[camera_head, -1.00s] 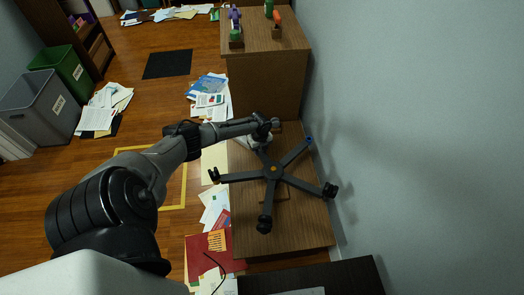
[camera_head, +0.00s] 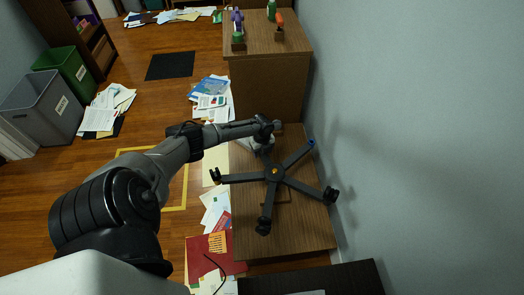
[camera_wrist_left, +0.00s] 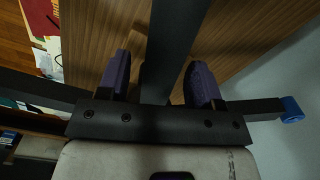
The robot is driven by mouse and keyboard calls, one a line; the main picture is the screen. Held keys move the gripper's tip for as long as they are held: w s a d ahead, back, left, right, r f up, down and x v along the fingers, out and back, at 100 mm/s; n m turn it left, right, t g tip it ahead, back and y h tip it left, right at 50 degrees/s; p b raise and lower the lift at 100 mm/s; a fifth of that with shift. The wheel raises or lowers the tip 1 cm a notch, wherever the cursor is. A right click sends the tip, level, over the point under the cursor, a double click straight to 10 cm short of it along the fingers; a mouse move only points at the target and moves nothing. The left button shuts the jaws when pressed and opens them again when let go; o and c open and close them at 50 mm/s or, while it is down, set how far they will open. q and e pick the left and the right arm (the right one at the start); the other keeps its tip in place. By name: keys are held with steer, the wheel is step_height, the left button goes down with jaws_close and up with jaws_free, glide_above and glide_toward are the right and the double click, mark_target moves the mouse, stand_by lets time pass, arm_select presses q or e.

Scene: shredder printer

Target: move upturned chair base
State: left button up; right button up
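The upturned chair base (camera_head: 275,174) is a dark five-legged star with casters on several leg ends and a blue tip on one leg. It lies on a low wooden cabinet top (camera_head: 305,225) against the wall. My left gripper (camera_head: 264,143) is at the base's far leg, which it partly hides in the head view. In the left wrist view, the two purple-padded fingers of my left gripper (camera_wrist_left: 158,85) stand apart on either side of a leg of the chair base (camera_wrist_left: 172,45). Narrow gaps show beside the leg. My right gripper is not in view.
A taller cabinet (camera_head: 265,70) with small tools on top stands behind. The wall (camera_head: 420,130) is close on the right. Papers (camera_head: 212,205) lie on the floor left of the cabinet, near a yellow outline (camera_head: 185,185). Grey (camera_head: 45,105) and green (camera_head: 66,70) bins stand far left.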

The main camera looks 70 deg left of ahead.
arm_select(q)
steer(key=shift+r, duration=0.1)
step_height(320, 180, up, 14)
steer(key=p, duration=0.7)
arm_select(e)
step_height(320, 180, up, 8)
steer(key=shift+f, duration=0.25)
